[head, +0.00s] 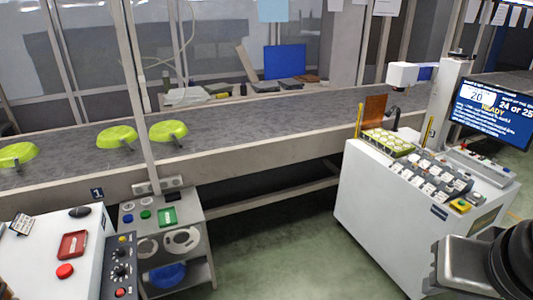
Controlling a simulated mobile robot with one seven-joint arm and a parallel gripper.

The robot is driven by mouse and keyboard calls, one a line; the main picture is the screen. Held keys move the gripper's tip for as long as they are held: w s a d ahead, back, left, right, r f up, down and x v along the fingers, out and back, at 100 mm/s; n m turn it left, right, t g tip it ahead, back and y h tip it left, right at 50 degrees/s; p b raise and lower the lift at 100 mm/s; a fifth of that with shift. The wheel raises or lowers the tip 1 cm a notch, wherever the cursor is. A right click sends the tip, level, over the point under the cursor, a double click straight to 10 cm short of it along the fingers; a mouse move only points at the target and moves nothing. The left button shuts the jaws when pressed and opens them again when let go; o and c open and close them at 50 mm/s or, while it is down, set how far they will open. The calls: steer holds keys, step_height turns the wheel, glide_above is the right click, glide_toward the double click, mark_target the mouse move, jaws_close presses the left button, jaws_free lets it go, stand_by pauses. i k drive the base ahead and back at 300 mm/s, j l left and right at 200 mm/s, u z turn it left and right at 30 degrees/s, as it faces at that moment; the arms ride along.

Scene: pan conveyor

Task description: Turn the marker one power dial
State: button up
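A small dark sign with the number 1 (97,193) is at the left, by the foot of the pale post and above a white machine (40,268). A dark control panel (121,268) runs down the right side of this machine. It carries a yellow button (122,239), black dials (119,270) and a red button (119,292). The dial labels are too small to read, so I cannot tell which one is the power dial or how it is set. A grey and black part of my arm shows at the lower right, far from the panel. My gripper's fingers are not in view.
A long conveyor (260,118) crosses the scene, with green pans (117,137) on its left part. A small grey stand (190,222) is right of the panel. A white console (375,205) with a screen (492,110) stands at the right. Green floor between them is clear.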

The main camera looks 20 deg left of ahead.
mark_target(120, 271)
steer(key=i+j+u, duration=0.1)
steer(key=u, duration=0.3)
steer(key=i+u, duration=0.15)
steer(key=u, duration=0.3)
steer(key=i+u, duration=0.2)
steer(key=u, duration=0.2)
steer(key=i+u, duration=0.15)
steer(key=u, duration=0.3)
steer(key=i+j+u, duration=0.1)
steer(key=i+u, duration=0.85)
steer(key=k+l, duration=0.05)
